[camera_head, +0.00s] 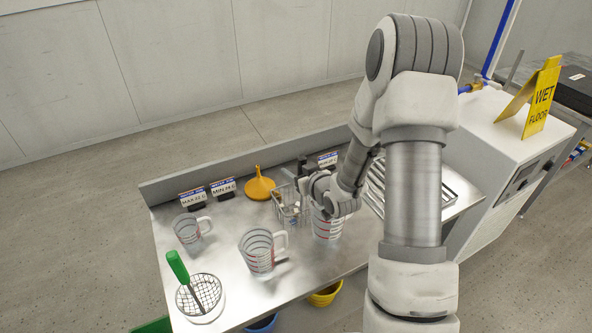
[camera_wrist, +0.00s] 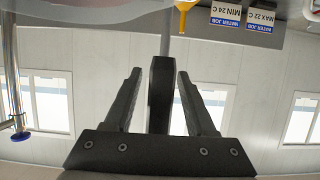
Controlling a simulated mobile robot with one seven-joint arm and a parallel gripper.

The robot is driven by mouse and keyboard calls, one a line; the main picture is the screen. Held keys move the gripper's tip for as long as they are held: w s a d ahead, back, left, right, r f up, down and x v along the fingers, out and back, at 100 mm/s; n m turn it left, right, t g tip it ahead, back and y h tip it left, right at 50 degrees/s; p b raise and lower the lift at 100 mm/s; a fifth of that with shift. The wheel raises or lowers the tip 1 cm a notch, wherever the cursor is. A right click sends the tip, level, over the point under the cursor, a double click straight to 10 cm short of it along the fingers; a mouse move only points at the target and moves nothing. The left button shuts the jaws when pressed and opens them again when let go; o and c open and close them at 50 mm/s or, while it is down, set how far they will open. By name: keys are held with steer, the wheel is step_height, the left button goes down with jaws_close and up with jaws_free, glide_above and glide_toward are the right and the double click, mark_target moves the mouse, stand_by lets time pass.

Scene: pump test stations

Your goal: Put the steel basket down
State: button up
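The steel basket (camera_head: 285,208) is a small wire basket on the steel bench, left of my gripper and partly hidden by it. In the wrist view a black handle (camera_wrist: 161,95) on a thin grey rod stands between my two fingers. It looks like the basket's handle, but the basket itself is out of that view. My gripper (camera_head: 306,172) is low over the bench. In the wrist view my gripper (camera_wrist: 160,75) has its fingers spread around the handle, with a narrow gap visible on each side.
Measuring jugs stand left (camera_head: 190,232), centre (camera_head: 258,254) and right (camera_head: 327,229) on the bench (camera_head: 225,262). A yellow funnel (camera_head: 259,187) is behind the basket. A green-handled mesh tool (camera_head: 203,292) is front left. A ribbed tray (camera_head: 448,193) is at right.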

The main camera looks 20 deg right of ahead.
steer(key=shift+r, duration=0.15)
steer(key=p+v, duration=0.7)
steer(key=v, duration=0.5)
steer(key=shift+r, duration=0.2)
